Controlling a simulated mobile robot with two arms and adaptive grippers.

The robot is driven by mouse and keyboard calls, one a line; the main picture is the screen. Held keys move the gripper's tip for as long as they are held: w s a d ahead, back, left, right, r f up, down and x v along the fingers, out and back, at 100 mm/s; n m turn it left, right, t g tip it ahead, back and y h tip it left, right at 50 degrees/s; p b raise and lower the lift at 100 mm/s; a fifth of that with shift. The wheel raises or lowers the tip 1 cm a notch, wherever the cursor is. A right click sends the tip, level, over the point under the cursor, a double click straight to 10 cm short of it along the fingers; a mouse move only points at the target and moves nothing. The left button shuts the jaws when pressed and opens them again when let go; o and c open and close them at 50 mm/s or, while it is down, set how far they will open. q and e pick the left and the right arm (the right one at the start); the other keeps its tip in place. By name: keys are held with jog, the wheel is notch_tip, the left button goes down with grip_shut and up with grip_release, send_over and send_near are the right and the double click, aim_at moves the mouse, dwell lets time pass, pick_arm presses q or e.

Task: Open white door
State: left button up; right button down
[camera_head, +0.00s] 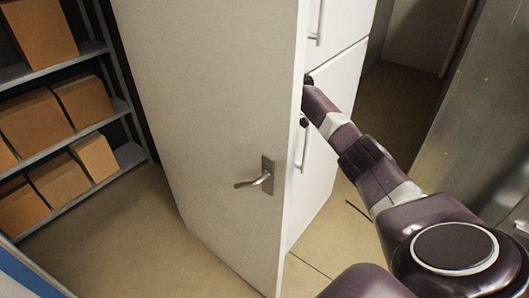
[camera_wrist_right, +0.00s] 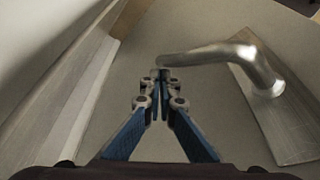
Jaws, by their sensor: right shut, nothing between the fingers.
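The white door (camera_head: 215,120) stands upright in the middle of the head view, its narrow free edge turned towards me. A metal lever handle (camera_head: 262,180) sits on its near face. My right arm comes in from the right and reaches behind the door's edge, which hides most of the gripper. In the wrist view, my right gripper (camera_wrist_right: 160,78) is shut and empty. Its fingertips are at the free end of a metal lever handle (camera_wrist_right: 225,52) on a plate; I cannot tell whether they touch. My left gripper is not in view.
Shelves (camera_head: 125,105) with several cardboard boxes (camera_head: 85,100) stand at the left. White cabinets (camera_head: 340,95) with bar handles stand behind the door. A grey metal surface (camera_head: 475,110) rises at the right. The floor (camera_head: 150,245) left of the door is clear.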

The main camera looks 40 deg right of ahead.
jog(key=v, duration=1.1)
jog(key=shift+r, duration=0.4)
jog(key=shift+s+d, duration=0.1)
jog(key=shift+s, duration=0.05)
